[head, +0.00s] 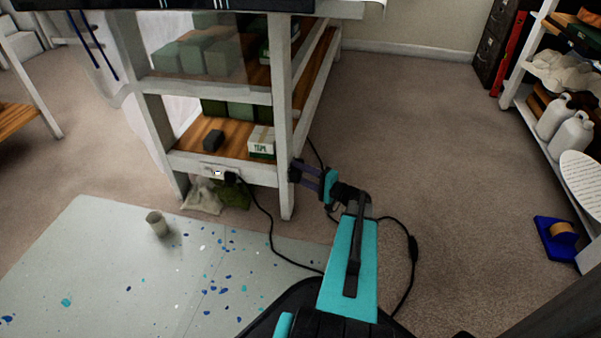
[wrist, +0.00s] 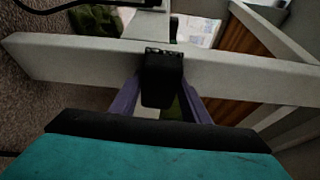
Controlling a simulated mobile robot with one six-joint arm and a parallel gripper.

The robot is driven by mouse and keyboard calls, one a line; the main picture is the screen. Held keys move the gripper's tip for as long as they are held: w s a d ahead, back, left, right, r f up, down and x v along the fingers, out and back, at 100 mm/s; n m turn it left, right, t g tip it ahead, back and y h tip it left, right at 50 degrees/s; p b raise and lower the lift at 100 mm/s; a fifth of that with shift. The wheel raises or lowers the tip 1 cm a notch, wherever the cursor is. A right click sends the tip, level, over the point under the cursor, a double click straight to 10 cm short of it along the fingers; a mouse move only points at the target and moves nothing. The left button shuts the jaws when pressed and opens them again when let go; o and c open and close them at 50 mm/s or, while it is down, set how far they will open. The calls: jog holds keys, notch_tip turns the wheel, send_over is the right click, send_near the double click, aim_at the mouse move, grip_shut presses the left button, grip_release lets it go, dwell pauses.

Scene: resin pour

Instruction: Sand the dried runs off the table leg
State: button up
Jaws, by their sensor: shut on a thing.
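The pale table leg (head: 284,110) stands upright at the near right corner of the workbench. It crosses the wrist view as a wide pale bar (wrist: 235,72). My gripper (head: 303,174) is at the lower part of the leg, on its right side. In the wrist view its purple fingers (wrist: 160,98) are shut on a small black block (wrist: 162,70), probably a sanding block. The block overlaps the leg's face and looks to be against it; contact itself is hidden. I cannot make out any dried runs on the leg.
A power strip (head: 212,171) is on the lower rail, with a black cable (head: 268,222) running across the floor. A cup (head: 157,224) stands on the paint-spotted sheet (head: 95,250). A shelf rack with white jugs (head: 571,137) stands right. Carpet (head: 440,150) between is clear.

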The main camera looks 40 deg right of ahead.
jog(key=shift+s+d, duration=0.1)
jog(key=shift+s+d, duration=0.5)
jog(key=shift+s, duration=0.3)
jog(key=shift+s+d, duration=0.5)
jog(key=shift+s, duration=0.35)
jog(key=shift+s+d, duration=0.5)
jog(key=shift+s, duration=0.3)
jog(key=shift+s+d, duration=0.4)
jog(key=shift+s, duration=0.25)
jog(key=shift+s+d, duration=0.4)
jog(key=shift+s, duration=0.25)
